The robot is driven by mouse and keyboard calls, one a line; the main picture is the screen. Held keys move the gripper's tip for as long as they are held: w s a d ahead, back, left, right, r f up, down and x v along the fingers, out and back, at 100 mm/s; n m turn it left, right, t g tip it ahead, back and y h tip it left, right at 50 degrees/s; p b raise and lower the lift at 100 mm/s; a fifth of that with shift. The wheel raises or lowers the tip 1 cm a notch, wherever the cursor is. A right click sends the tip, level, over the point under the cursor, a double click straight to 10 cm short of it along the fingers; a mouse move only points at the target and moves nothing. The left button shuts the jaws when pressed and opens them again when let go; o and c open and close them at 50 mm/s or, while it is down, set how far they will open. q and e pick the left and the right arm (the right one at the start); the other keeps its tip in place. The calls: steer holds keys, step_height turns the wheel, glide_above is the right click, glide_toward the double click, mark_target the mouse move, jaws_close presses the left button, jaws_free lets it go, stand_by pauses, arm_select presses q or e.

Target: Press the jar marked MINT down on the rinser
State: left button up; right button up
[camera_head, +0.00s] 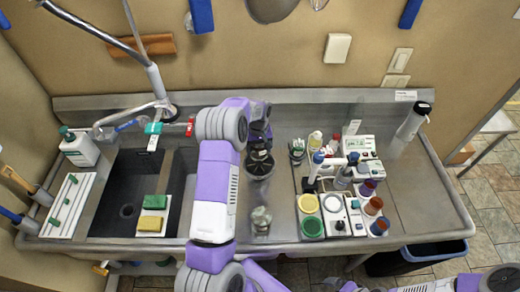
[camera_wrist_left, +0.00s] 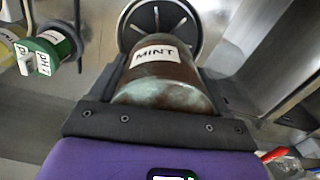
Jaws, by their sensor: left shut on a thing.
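The jar marked MINT (camera_wrist_left: 165,82) is a dark brown-green jar with a white label, seen close up in the wrist view. My left gripper (camera_wrist_left: 155,88) is shut around its sides. In the head view, my left gripper (camera_head: 260,136) is over the back of the metal counter, and the jar is hard to make out there. The rinser (camera_head: 259,168) is a dark round fitting just below the gripper in that view. In the wrist view the rinser (camera_wrist_left: 187,22) shows beyond the jar, partly hidden by it. I cannot tell whether they touch. My right gripper's fingers are not clearly seen.
A dark sink (camera_head: 128,190) with sponges lies left of my arm. A small glass vessel (camera_head: 261,220) stands in front of the rinser. Bottles, coloured lids and a white instrument (camera_head: 359,146) crowd the counter to the right. Bare counter (camera_head: 412,190) lies farther right.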

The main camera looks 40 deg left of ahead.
mark_target(259, 163)
arm_select(q)
steer(key=shift+f+b, duration=1.55)
steer(key=shift+f, duration=1.35)
steer(key=shift+f+b, duration=1.15)
steer(key=shift+d+r, duration=0.1)
step_height(259, 163, up, 8)
steer(key=p, duration=0.4)
stand_by(0.7)
stand_by(0.5)
